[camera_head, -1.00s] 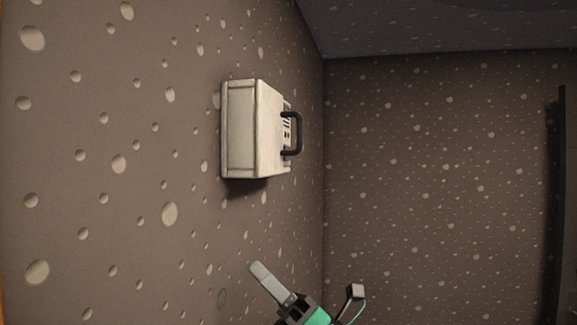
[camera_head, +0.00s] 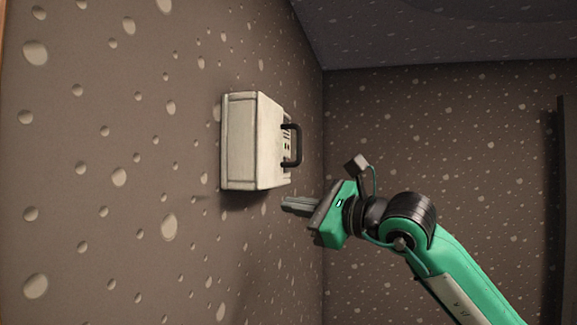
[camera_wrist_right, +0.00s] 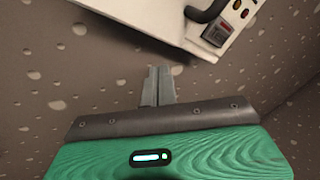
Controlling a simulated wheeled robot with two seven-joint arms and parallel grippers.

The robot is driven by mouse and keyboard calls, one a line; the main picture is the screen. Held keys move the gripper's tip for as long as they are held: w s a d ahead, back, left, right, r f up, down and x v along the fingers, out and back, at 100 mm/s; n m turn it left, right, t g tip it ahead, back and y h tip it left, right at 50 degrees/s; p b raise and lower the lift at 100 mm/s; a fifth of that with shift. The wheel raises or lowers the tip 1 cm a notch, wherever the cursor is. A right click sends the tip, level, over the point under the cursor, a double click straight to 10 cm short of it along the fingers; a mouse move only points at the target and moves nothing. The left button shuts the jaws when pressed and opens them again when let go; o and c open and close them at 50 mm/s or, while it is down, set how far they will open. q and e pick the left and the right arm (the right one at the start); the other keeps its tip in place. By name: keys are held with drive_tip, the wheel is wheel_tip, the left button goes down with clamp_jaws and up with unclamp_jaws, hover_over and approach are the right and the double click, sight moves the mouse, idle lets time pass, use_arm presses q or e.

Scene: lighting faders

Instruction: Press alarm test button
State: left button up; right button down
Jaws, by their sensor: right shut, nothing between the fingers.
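A pale box (camera_head: 240,145) is mounted on the left wall in the head view. Its front panel faces right and carries a black handle (camera_head: 298,146) and small controls (camera_head: 286,147). Which control is the alarm test button cannot be told. In the right wrist view the box's panel (camera_wrist_right: 165,22) is at the top, with the handle (camera_wrist_right: 203,13), a dark block (camera_wrist_right: 216,33) and small red-marked controls (camera_wrist_right: 238,5). My right gripper (camera_head: 287,204) is shut and empty, just below and right of the box. Its fingers (camera_wrist_right: 160,72) point toward the wall, apart from the panel. My left gripper is not in view.
The speckled brown wall (camera_head: 110,220) holds the box and is bare around it. Another speckled wall (camera_head: 450,130) stands behind my right arm. A dark upright edge (camera_head: 564,200) is at the far right. The space right of the box is open.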

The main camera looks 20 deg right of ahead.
drive_tip(key=s+d+r+m+t+h, duration=0.1)
drive_tip(key=d+r+m+t+h, duration=0.2)
drive_tip(key=d+r+h, duration=0.4)
drive_tip(key=d+h, duration=0.1)
drive_tip(key=d, duration=0.3)
drive_tip(key=shift+s+r, duration=0.25)
drive_tip(key=w+a+p, duration=0.2)
drive_tip(key=w+a, duration=0.3)
drive_tip(key=a, duration=0.2)
drive_tip(key=shift+w, duration=0.2)
drive_tip(key=shift+a, duration=0.15)
idle(1.5)
drive_tip(key=shift+w+a, duration=0.25)
drive_tip(key=shift+a, duration=0.05)
